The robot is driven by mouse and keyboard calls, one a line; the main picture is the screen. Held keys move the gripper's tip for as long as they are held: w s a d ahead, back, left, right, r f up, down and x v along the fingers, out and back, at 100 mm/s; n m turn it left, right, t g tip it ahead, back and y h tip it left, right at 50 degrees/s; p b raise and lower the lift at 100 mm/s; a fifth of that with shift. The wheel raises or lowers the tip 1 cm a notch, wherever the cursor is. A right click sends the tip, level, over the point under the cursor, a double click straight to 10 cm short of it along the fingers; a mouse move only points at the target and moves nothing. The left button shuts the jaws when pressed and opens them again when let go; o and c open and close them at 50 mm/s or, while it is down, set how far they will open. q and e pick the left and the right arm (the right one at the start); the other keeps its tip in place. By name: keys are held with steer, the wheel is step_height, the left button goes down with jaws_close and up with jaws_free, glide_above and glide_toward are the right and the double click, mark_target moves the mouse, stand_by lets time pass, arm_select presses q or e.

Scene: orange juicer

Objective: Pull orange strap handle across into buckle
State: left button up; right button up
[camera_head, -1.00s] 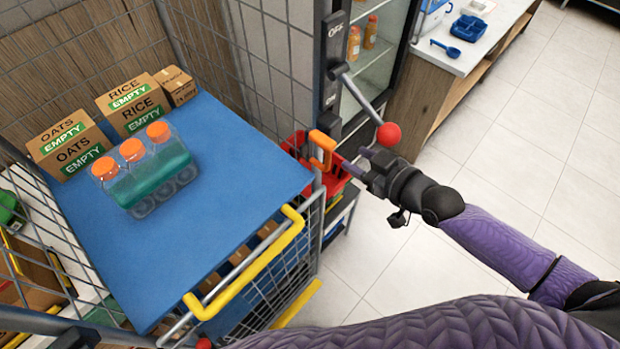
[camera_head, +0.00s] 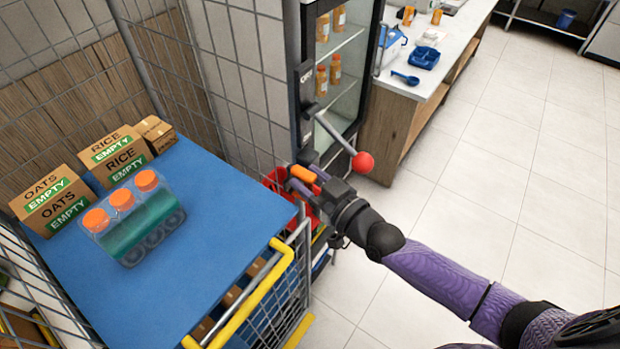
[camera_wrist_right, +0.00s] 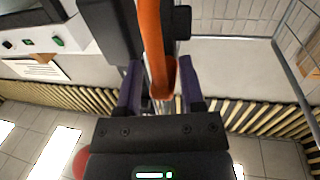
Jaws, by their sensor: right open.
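The orange strap handle (camera_head: 303,174) is at the right edge of the wire cart, by the lever post. In the right wrist view the orange strap (camera_wrist_right: 152,45) runs down from the top and its lower end lies between my two fingers. My right gripper (camera_head: 306,172) is open around the handle, with a finger on each side (camera_wrist_right: 157,88). I cannot tell whether the fingers touch it. The buckle cannot be made out. My left gripper is not in view.
The cart's blue top (camera_head: 215,215) carries a pack of orange-capped bottles (camera_head: 140,220) and cardboard boxes (camera_head: 115,155). A red-knobbed lever (camera_head: 362,162) stands close above my right gripper. A red bin (camera_head: 278,183) is beside the handle. Open floor (camera_head: 500,220) lies right.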

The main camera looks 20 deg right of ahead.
jaws_close()
stand_by(1.4)
